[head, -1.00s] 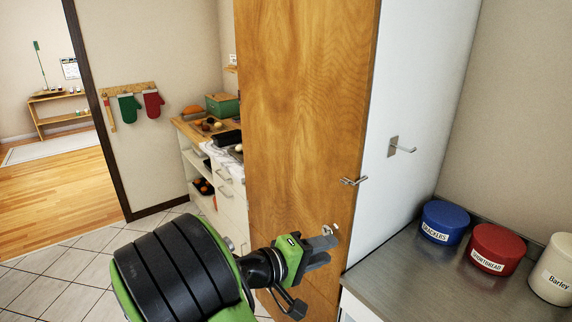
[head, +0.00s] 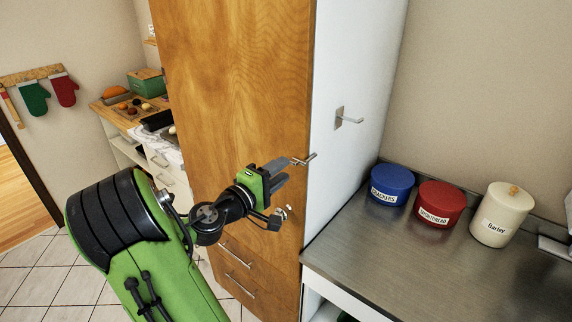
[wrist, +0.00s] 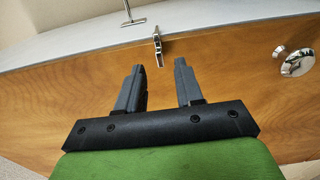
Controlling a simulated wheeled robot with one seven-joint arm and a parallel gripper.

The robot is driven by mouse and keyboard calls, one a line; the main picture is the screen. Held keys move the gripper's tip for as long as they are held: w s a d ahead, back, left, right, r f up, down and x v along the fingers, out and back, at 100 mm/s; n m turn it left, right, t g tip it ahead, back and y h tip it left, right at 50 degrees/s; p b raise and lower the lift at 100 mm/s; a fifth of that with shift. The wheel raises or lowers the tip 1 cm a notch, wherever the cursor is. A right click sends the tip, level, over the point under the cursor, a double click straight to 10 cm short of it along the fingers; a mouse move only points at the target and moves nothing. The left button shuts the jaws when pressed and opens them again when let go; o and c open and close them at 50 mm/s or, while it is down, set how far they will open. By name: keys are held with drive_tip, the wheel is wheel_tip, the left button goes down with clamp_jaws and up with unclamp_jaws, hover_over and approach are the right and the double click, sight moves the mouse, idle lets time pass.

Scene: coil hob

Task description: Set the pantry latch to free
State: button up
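The pantry is a tall cabinet with a wooden door (head: 235,90). A small metal latch-like fitting (head: 303,159) sits at the door's right edge. In the wrist view this fitting (wrist: 158,47) lies just beyond and between the fingertips. A round metal fitting (wrist: 297,62) with a small tab beside it is lower on the door; it is partly behind my gripper in the head view (head: 287,210). I cannot read any latch marking. My gripper (head: 281,172) is open and empty, its fingers pointing toward the edge fitting, with a gap before it.
A metal hook-like bar (head: 348,119) sticks out of the white side panel (head: 335,170). Blue (head: 391,185), red (head: 440,203) and cream (head: 501,215) canisters stand on the steel counter (head: 400,260) to the right. Drawers (head: 240,270) are below the door.

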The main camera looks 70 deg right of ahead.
sight(295, 163)
drive_tip(key=shift+x, duration=1.55)
clamp_jaws()
drive_tip(key=shift+m, duration=0.3)
drive_tip(key=m+b, duration=0.2)
drive_tip(key=b, duration=0.1)
drive_tip(key=m+b, duration=0.3)
drive_tip(key=r+m+b, duration=0.1)
drive_tip(key=m+b, duration=0.2)
drive_tip(key=shift+s+a, duration=0.2)
drive_tip(key=shift+s, duration=0.1)
drive_tip(key=m+b, duration=0.4)
drive_tip(key=b, duration=0.1)
drive_tip(key=shift+s+a+r+m, duration=0.1)
drive_tip(key=shift+s+r+m, duration=0.15)
drive_tip(key=shift+s+m, duration=0.15)
drive_tip(key=m+b, duration=0.4)
drive_tip(key=b, duration=0.1)
drive_tip(key=shift+s+a+r+m, duration=0.2)
drive_tip(key=shift+s+r+m, duration=0.05)
drive_tip(key=shift+s+m, duration=0.1)
